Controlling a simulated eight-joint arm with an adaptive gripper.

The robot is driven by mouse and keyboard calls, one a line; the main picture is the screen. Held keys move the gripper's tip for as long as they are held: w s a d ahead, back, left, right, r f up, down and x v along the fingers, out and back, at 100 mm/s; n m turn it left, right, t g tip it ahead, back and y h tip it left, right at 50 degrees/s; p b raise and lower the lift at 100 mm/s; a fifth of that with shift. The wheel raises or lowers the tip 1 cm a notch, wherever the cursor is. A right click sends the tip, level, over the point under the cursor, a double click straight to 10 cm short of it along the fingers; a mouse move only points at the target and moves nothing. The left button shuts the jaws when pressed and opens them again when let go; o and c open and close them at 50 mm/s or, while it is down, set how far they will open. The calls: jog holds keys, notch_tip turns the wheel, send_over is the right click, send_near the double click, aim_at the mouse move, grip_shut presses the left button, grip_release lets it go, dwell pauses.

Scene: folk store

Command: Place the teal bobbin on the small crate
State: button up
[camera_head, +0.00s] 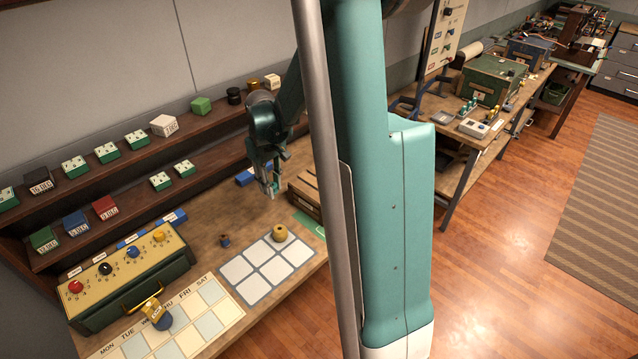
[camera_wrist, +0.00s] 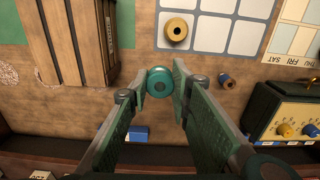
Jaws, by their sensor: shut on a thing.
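The teal bobbin (camera_wrist: 160,80) is between the fingertips of my gripper (camera_wrist: 160,84) in the wrist view, and the gripper is shut on it. In the head view my gripper (camera_head: 270,188) is over the workbench, just left of the small crate. The small wooden slatted crate (camera_wrist: 66,42) is at the upper left in the wrist view, apart from the bobbin. In the head view the crate (camera_head: 304,196) is partly hidden behind my own body. Its top looks bare where it shows.
A yellow bobbin (camera_head: 280,233) stands on a white grid mat (camera_head: 237,268). A control box (camera_head: 130,290) with knobs and a weekday chart (camera_head: 190,322) are at the left front. Stepped shelves (camera_head: 120,170) with small blocks run behind.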

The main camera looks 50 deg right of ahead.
notch_tip(320, 180, up, 4)
jog(key=p, duration=0.3)
send_over(319, 184)
jog(key=shift+m, duration=0.3)
jog(key=shift+f, duration=2.85)
jog(key=shift+f, duration=0.15)
jog(key=shift+f, duration=1.95)
jog(key=shift+f, duration=0.15)
jog(key=o, duration=0.9)
jog(key=shift+c, duration=0.2)
jog(key=shift+r, duration=0.2)
